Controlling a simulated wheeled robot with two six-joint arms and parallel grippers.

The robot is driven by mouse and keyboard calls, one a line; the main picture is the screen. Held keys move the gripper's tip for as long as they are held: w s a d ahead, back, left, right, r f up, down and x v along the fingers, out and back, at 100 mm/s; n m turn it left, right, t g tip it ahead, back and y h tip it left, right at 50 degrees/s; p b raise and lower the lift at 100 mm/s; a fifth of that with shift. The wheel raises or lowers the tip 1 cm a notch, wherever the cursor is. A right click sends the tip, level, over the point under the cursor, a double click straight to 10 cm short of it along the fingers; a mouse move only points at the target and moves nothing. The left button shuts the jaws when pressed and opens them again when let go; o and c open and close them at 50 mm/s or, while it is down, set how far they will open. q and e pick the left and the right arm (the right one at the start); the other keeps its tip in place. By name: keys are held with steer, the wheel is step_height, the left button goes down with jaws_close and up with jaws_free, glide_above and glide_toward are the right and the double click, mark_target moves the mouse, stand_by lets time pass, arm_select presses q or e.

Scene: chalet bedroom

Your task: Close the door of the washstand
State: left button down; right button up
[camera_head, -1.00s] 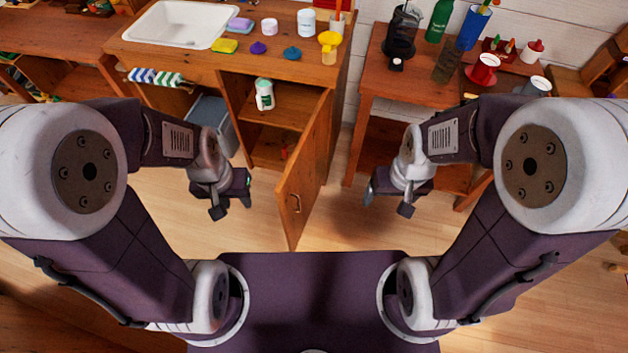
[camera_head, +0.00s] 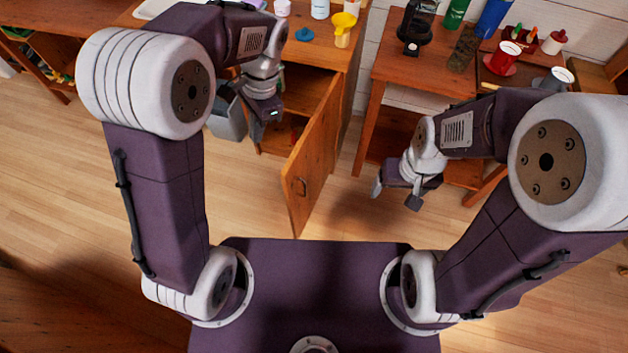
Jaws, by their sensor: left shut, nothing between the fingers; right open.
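The washstand (camera_head: 350,72) is the wooden cabinet at the top centre. Its door (camera_head: 313,158) stands wide open, swung out towards me, with a small handle (camera_head: 301,186) near its free edge. The inside of the cabinet (camera_head: 296,90) shows partly behind my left arm. My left gripper (camera_head: 265,124) is shut and empty, in front of the opening and left of the door, apart from the handle. My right gripper (camera_head: 398,196) is open and empty, to the right of the door in front of the side table.
A side table (camera_head: 385,70) on the right bears a coffee maker (camera_head: 416,25), red cup (camera_head: 506,55) and other items. A yellow funnel-like thing (camera_head: 343,25) stands on the washstand top. A grey bin (camera_head: 226,115) stands left of my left gripper. Floor (camera_head: 60,175) at left is clear.

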arm_select(q)
steer(key=w+d+f+m+t+y+b, duration=0.1)
steer(key=w+d+f+m+b, duration=0.15)
steer(key=d+f, duration=0.5)
steer(key=w+d+f+m+y+b, duration=0.15)
steer(key=d+f+m, duration=0.25)
steer(key=d, duration=0.6)
steer(key=s+d+f+m+b, duration=0.2)
steer(key=s+d+f, duration=0.2)
steer(key=a+f+b, duration=0.1)
steer(key=a+f, duration=0.7)
steer(key=shift+w+f+b, duration=0.15)
steer(key=shift+w+b, duration=0.15)
steer(key=shift+b, duration=0.05)
arm_select(e)
step_height(320, 180, down, 9)
steer(key=shift+d+f, duration=0.15)
arm_select(q)
steer(key=shift+a+n, duration=0.2)
steer(key=shift+n, duration=0.05)
